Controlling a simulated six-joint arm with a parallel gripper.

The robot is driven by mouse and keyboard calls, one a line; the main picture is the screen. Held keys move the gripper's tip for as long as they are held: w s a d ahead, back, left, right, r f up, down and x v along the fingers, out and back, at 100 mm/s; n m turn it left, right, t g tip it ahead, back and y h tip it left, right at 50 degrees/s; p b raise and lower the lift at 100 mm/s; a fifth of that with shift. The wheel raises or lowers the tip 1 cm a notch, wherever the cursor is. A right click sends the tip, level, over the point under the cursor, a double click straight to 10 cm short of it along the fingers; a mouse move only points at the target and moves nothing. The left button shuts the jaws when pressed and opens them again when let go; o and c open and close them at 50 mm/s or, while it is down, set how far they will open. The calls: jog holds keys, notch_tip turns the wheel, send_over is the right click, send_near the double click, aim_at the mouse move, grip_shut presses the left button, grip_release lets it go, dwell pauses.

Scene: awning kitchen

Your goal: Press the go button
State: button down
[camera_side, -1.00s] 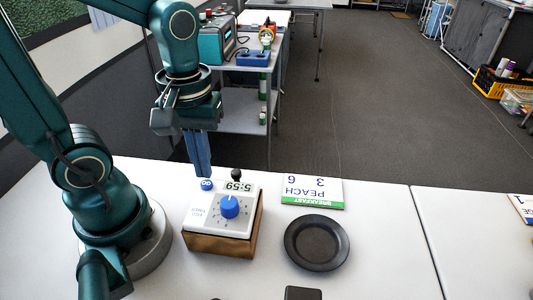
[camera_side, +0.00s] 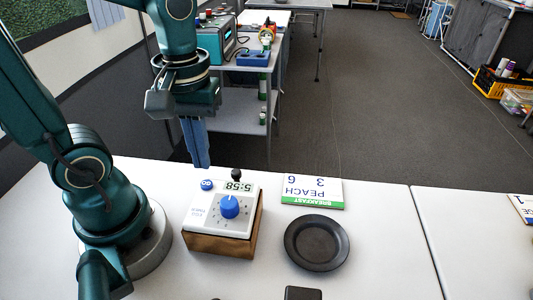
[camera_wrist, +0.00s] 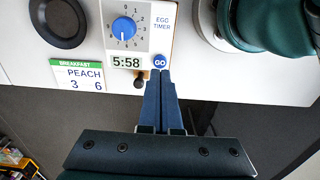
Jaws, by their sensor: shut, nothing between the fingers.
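The egg timer (camera_side: 222,210) is a white-faced box on a brown wooden base on the white table. Its blue dial (camera_side: 229,206) and a display reading 5:58 show in both views. The round blue GO button (camera_side: 207,185) sits at the timer's corner beside the display; it also shows in the wrist view (camera_wrist: 159,61). My gripper (camera_side: 203,166) is shut and empty, its blue fingers pointing down. In the side view the fingertips are a little above and behind the button, apart from it. In the wrist view the fingertips (camera_wrist: 160,72) appear just below the button.
A small black knob (camera_side: 236,174) stands at the timer's back edge. A dark round plate (camera_side: 317,243) and a BREAKFAST PEACH 3 6 card (camera_side: 312,192) lie to the right. A dark object (camera_side: 303,293) is at the front edge of the picture. The table further right is mostly clear.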

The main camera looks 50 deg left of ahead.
notch_tip(320, 180, up, 7)
jog(key=shift+r, duration=0.2)
dwell(3.0)
jog(key=shift+r, duration=0.2)
dwell(0.4)
jog(key=m+t, duration=0.6)
jog(key=m, duration=0.3)
send_over(214, 190)
notch_tip(214, 190, down, 4)
jog(key=shift+f, duration=0.1)
dwell(1.5)
